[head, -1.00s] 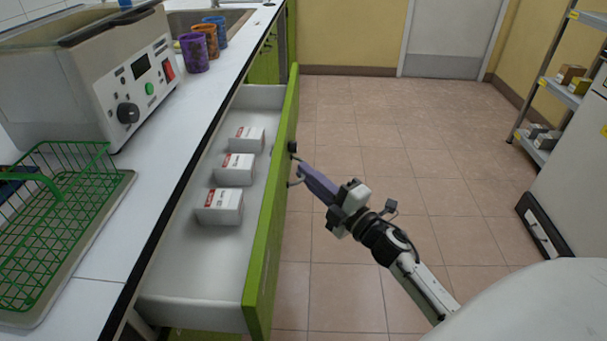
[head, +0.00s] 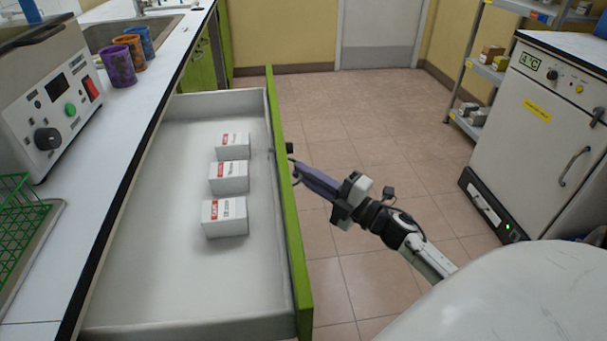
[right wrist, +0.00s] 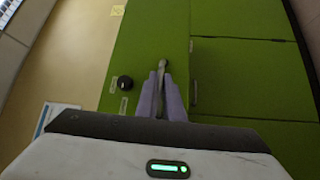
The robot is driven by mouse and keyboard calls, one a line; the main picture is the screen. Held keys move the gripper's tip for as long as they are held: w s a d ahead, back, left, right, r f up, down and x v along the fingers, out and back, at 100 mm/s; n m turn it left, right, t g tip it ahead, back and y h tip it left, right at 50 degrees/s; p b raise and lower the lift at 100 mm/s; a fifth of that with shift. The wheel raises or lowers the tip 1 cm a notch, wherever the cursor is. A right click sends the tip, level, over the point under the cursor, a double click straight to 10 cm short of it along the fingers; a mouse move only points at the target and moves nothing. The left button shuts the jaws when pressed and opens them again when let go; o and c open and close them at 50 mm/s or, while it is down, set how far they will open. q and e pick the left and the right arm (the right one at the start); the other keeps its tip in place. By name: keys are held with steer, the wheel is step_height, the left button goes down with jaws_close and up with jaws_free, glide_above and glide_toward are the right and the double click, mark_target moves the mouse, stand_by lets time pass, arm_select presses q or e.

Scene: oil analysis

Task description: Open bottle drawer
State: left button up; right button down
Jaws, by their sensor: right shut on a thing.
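The drawer (head: 170,240) with a green front (head: 290,225) stands pulled out from under the white counter in the head view. Several white boxes with red labels, such as the nearest box (head: 226,218), stand in a row inside it. My right gripper (head: 296,174) is at the outer side of the green front, shut on the drawer handle. In the right wrist view its purple fingers (right wrist: 162,98) close around the metal handle (right wrist: 163,66) on the green panel. A black knob (right wrist: 126,83) sits beside the handle. My left gripper is not in view.
The counter (head: 90,165) runs along the left with a grey device (head: 50,110), a green rack (head: 15,235), several cups (head: 118,66) and a sink. A white fridge (head: 540,130) stands at the right. The tiled floor (head: 360,130) between is clear.

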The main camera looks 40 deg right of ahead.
steer(key=c, duration=1.9)
jaws_free()
steer(key=shift+s, duration=0.1)
steer(key=v, duration=1)
steer(key=shift+p, duration=0.3)
